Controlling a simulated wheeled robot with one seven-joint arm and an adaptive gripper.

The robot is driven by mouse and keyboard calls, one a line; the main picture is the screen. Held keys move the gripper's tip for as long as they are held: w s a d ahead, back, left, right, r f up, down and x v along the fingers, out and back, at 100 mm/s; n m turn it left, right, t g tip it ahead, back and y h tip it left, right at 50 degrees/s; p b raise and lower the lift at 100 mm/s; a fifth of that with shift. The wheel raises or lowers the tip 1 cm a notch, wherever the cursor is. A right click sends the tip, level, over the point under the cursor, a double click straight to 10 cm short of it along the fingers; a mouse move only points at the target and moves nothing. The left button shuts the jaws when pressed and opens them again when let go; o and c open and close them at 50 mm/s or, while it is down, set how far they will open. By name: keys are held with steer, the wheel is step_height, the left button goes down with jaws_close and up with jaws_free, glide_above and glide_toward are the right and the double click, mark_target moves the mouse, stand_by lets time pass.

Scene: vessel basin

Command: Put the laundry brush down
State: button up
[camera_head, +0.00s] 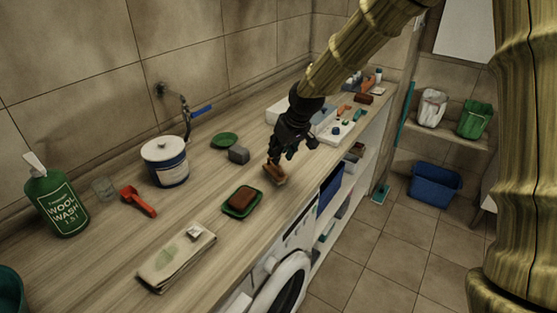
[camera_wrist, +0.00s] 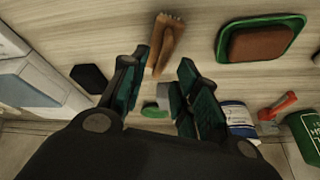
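The laundry brush (camera_head: 275,174), brown with a paler bristly side, is at the wooden counter just below my gripper (camera_head: 277,158). In the wrist view the brush (camera_wrist: 168,45) lies slantwise at the fingertips of my gripper (camera_wrist: 160,75). The two fingers are apart, with a gap wider than the brush between them. I see no finger pressing on both sides of it. The brush looks to rest on the counter, though its underside is hidden.
A green soap dish (camera_head: 228,211) with a brown bar is close by at the left. A grey block (camera_head: 238,155), a green disc (camera_head: 224,139) and a white-blue tin (camera_head: 166,162) stand behind. A folded cloth (camera_head: 177,257) lies nearer. A white tray (camera_head: 340,132) is at the right.

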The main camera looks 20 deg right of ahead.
steer(key=v, duration=0.7)
steer(key=shift+b, duration=0.45)
steer(key=shift+s+f, duration=0.1)
